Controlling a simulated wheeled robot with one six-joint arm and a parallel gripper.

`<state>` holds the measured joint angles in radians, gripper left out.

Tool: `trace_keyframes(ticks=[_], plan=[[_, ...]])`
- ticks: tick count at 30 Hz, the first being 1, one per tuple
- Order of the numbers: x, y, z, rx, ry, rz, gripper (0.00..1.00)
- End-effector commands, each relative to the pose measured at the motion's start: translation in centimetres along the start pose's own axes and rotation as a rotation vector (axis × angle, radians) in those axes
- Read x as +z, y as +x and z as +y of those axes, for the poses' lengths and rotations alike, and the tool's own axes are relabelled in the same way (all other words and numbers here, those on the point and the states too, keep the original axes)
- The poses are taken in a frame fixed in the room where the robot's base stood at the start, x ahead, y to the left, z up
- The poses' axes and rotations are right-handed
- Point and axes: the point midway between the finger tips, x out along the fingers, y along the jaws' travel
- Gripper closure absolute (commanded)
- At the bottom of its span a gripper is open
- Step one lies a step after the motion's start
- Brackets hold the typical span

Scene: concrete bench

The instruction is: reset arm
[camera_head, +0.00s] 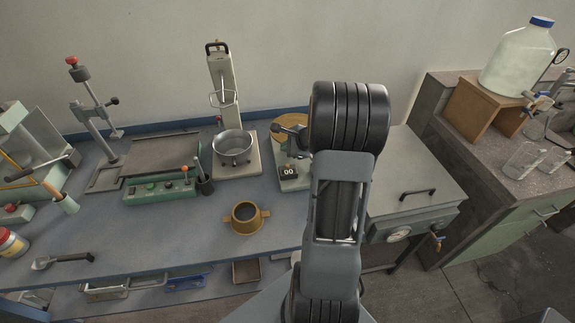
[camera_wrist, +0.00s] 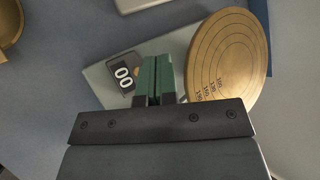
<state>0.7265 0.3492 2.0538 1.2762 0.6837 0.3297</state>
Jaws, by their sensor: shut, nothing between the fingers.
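My gripper (camera_wrist: 159,80) shows in the wrist view with its two green fingers together and nothing between them. It is above a pale instrument with a small "00" display (camera_wrist: 124,72) and a round brass dial plate (camera_wrist: 228,56). In the head view my arm rises at the centre right and hides part of that instrument. Its display (camera_head: 288,172) shows just left of my arm. My gripper itself cannot be made out clearly in the head view.
On the blue bench (camera_head: 150,235) stand a brass two-handled cup (camera_head: 246,222), a metal pot (camera_head: 232,147) on a stand, a green control box (camera_head: 160,189), a spoon (camera_head: 62,261) and a jar (camera_head: 12,243). A lidded metal box (camera_head: 415,185) is right of my arm. A large bottle (camera_head: 518,60) stands far right.

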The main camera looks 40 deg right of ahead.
Motion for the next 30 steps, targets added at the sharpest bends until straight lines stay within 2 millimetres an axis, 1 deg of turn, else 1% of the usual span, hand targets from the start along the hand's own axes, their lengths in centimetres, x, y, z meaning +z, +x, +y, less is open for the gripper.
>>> trace_keyframes(ticks=[12, 14, 16, 17, 19, 20, 21, 23, 24, 27, 30], plan=[[0.0, 0.0, 0.0, 0.0, 0.0, 0.0, 1.0], [0.1, 0.0, 0.1, 0.006, -0.028, -0.005, 1.0], [0.1, 0.1, 1.3, 0.057, -0.101, -0.01, 1.0], [0.0, 0.1, 2.3, 0.091, -0.139, -0.012, 1.0], [0.3, -0.5, 4.5, 0.179, -0.263, -0.02, 1.0], [0.9, -1.0, 5.5, 0.221, -0.34, -0.026, 1.0], [2.0, -1.8, 6.9, 0.284, -0.458, -0.038, 1.0], [4.3, -3.2, 9.0, 0.381, -0.666, -0.059, 1.0], [5.8, -4.3, 10.5, 0.447, -0.817, -0.073, 1.0], [8.9, -7.0, 13.5, 0.581, -1.164, -0.091, 1.0], [11.1, -9.5, 15.6, 0.67, -1.458, -0.089, 1.0]])
